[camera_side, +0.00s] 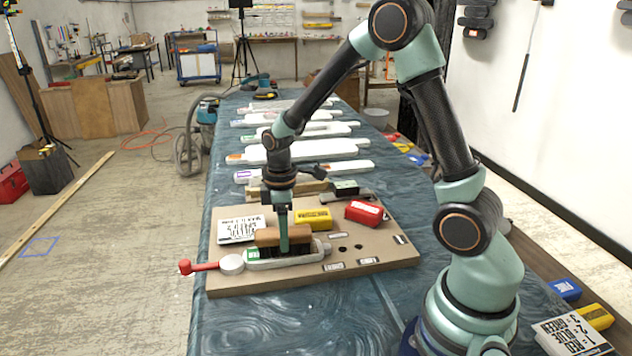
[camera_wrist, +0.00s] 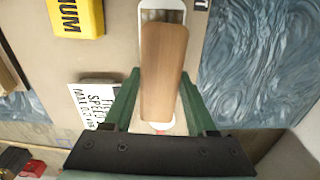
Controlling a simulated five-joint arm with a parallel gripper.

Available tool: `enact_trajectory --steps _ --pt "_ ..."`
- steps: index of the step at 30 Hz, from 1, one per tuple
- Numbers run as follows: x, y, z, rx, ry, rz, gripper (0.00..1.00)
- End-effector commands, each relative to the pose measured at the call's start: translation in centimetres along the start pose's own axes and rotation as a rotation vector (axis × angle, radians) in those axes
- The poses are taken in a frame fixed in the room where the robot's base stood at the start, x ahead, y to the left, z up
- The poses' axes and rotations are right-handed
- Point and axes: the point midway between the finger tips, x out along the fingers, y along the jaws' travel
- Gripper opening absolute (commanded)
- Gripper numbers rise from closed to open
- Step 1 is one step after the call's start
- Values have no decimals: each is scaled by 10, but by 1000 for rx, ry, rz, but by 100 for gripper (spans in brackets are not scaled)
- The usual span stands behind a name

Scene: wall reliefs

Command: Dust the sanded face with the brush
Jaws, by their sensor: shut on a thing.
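The brush (camera_side: 268,235) has a wooden back and dark bristles. My gripper (camera_side: 284,243) is shut on it from above, and in the wrist view my gripper (camera_wrist: 160,75) has a green finger on each side of the wooden brush back (camera_wrist: 163,60). A pale, long workpiece (camera_side: 300,257) with a green label lies on the tan board (camera_side: 225,282) directly under the brush. The bristles appear to meet its upper face; exact contact is hard to tell.
A red-handled clamp (camera_side: 195,267) sticks out at the board's left edge. A printed card (camera_side: 240,229), a yellow block (camera_side: 313,219) and a red block (camera_side: 365,212) sit behind the brush. Several pale pieces lie along the blue table farther back. Small holes mark the board's right part.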

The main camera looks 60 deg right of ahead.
Motion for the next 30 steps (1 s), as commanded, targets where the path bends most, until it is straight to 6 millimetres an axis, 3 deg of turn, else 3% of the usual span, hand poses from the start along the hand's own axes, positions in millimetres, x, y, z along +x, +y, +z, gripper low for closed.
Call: enact_trajectory --steps 23,30 --pt "0 5 71 2 0 0 12" --pt "-30 5 69 -1 2 2 12"
